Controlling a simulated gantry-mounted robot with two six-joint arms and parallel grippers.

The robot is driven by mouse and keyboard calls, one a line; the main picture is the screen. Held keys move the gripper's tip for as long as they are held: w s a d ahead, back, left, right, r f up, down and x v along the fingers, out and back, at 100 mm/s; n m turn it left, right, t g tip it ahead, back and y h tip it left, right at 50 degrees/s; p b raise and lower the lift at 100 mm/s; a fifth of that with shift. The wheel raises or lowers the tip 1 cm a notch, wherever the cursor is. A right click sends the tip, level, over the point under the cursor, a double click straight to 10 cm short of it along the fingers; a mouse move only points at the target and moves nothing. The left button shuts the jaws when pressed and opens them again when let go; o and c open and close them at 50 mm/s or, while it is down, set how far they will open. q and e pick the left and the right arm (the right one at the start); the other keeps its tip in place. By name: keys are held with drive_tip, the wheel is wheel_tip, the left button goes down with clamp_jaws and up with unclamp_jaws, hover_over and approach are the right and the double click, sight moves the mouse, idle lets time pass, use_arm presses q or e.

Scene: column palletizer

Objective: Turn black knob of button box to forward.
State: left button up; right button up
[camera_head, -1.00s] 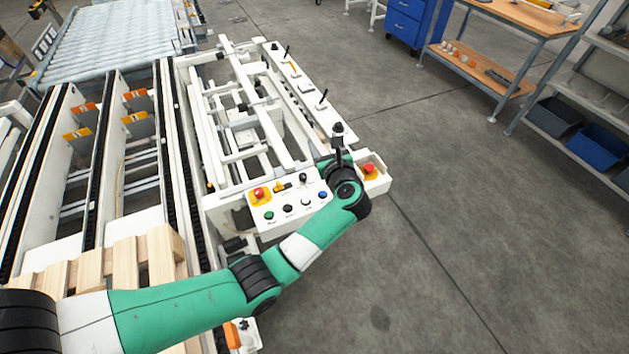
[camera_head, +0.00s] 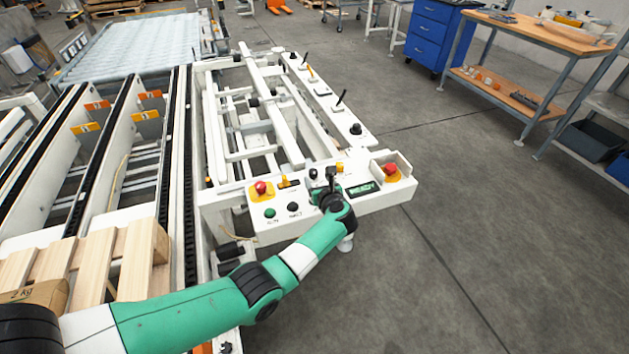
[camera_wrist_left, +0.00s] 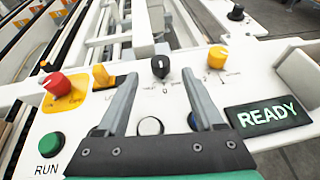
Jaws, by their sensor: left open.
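The button box (camera_head: 262,226) is a white panel at the front of the white machine. Its black knob (camera_wrist_left: 160,66) shows at the upper middle of the left wrist view, with a white mark and small lettering around its base. The knob's exact setting is too small to read. In the head view the black knob (camera_head: 313,173) sits just left of my left gripper (camera_head: 331,180). In the left wrist view my left gripper (camera_wrist_left: 159,76) is open, its two fingertips either side of the knob in the picture. Contact cannot be seen. My right gripper is not in view.
Wooden slats (camera_head: 110,262) lie at the lower left.

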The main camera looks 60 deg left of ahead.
sight(314, 173)
use_arm(q)
drive_tip(key=b+x, duration=0.2)
drive_tip(key=x, duration=0.2)
drive_tip(key=shift+a+f+b, duration=0.2)
drive_tip(key=shift+f+b, duration=0.05)
drive_tip(key=shift+b, duration=0.05)
drive_tip(key=shift+w+a, duration=0.15)
drive_tip(key=shift+a, duration=0.15)
drive_tip(key=shift+r, duration=0.1)
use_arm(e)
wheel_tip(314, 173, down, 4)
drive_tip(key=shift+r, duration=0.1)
use_arm(q)
clamp_jaws()
